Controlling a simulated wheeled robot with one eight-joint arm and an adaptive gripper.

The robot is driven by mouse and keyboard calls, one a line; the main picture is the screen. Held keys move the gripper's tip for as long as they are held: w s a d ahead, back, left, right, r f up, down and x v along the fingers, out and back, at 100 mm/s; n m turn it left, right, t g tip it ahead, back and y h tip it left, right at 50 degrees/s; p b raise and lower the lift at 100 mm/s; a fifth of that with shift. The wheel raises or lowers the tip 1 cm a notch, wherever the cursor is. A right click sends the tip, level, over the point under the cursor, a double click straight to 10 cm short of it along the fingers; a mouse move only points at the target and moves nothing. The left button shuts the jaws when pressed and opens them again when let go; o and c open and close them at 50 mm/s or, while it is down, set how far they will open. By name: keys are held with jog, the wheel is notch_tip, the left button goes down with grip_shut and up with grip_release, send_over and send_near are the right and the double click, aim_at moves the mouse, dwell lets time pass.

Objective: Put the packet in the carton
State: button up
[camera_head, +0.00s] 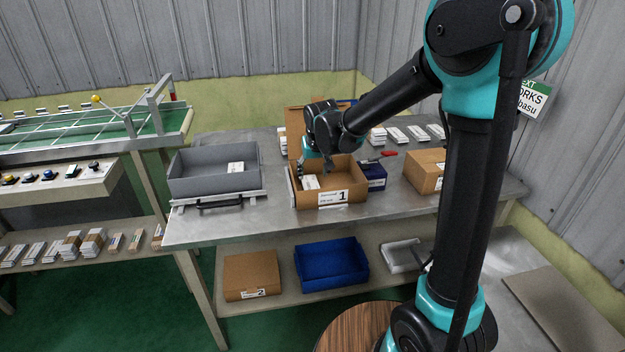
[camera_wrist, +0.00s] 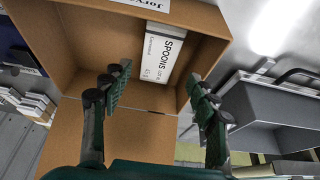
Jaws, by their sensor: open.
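The open brown carton marked 1 (camera_head: 343,197) stands on the metal table. It also shows in the wrist view (camera_wrist: 75,75). A white packet (camera_head: 311,182) is inside it, toward the left; the wrist view shows this packet lettered SPOONS (camera_wrist: 163,52), close to a side wall. Another white packet (camera_head: 235,168) lies in the grey tray (camera_head: 190,183). My gripper (camera_head: 314,168) is over the carton. In the wrist view its fingers (camera_wrist: 160,84) are spread apart with nothing between them, and the packet is beyond the fingertips.
A dark blue box (camera_head: 373,178) and a closed brown box (camera_head: 424,170) stand right of the carton. White packets (camera_head: 398,135) lie at the back. A blue bin (camera_head: 331,265) and a brown carton (camera_head: 250,275) are on the lower shelf. The front-left tabletop is clear.

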jog(key=shift+v, duration=1.95)
jog(key=s+d+f+m, duration=0.1)
jog(key=s+d+f, duration=0.2)
jog(key=s+d, duration=0.4)
jog(key=s+d+f+m, duration=0.1)
jog(key=s+d+f, duration=0.3)
jog(key=s+d, duration=0.4)
jog(key=s+d+f+m+h, duration=0.1)
jog(key=s+d+f, duration=0.2)
jog(key=s+d, duration=0.5)
jog(key=shift+d+f, duration=0.2)
jog(key=shift+d, duration=0.8)
